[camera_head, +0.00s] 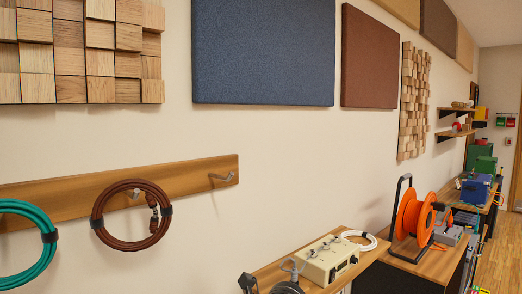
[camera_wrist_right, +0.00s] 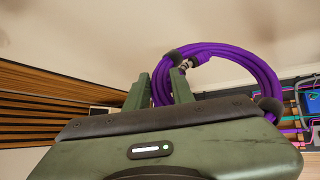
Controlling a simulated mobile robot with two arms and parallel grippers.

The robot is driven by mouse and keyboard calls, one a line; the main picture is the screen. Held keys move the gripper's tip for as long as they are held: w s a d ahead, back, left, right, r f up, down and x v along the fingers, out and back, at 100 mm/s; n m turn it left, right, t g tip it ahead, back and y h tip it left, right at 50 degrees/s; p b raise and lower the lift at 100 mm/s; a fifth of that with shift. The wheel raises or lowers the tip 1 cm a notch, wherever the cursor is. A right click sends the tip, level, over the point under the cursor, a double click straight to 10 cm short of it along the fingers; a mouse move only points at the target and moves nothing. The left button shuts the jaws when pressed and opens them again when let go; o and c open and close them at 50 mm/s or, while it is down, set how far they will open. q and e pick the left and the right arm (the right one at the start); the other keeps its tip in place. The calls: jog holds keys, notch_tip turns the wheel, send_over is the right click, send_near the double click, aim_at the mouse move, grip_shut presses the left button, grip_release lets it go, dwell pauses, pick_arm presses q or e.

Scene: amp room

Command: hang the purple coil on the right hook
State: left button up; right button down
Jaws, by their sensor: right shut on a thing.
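The purple coil (camera_wrist_right: 236,58) shows in the right wrist view, a looped cable with black ties. My right gripper (camera_wrist_right: 163,86) is shut on the purple coil, with its two green fingers at the coil's near left side. Neither the coil nor the right gripper shows in the head view. There, a wooden rail (camera_head: 190,177) on the wall bears metal hooks. The right hook (camera_head: 221,177) near the rail's right end is bare. My left gripper is in neither view.
A brown coil (camera_head: 100,217) hangs on the hook left of the bare one. A teal coil (camera_head: 50,238) hangs further left. A beige device (camera_head: 325,262) and an orange cable reel (camera_head: 410,222) stand on surfaces below, at right. The wall around the bare hook is clear.

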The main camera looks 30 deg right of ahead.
jog(key=w+d+r+m+h+p, duration=0.2)
jog(key=d+r+m+h+p, duration=0.15)
jog(key=d+r+m, duration=0.65)
jog(key=w+d+r+m+h+p, duration=0.3)
jog(key=r+m, duration=0.4)
jog(key=r, duration=0.6)
jog(key=w+d+r+m+h+p, duration=0.2)
jog(key=d+r+m+h, duration=0.3)
jog(key=d+r+m, duration=0.5)
pick_arm(q)
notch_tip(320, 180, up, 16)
jog(key=p, duration=0.6)
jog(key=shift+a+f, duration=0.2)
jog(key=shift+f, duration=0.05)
pick_arm(e)
jog(key=shift+n+y, duration=0.25)
jog(key=shift+n, duration=0.35)
jog(key=shift+w+a+f, duration=0.25)
jog(key=shift+w+a, duration=0.55)
jog(key=shift+w, duration=1.15)
jog(key=shift+w+a+f, duration=0.25)
jog(key=shift+w+a, duration=0.55)
jog(key=shift+w, duration=1.15)
jog(key=shift+w+a+f, duration=0.25)
jog(key=shift+w+a, duration=0.55)
jog(key=shift+w, duration=1.15)
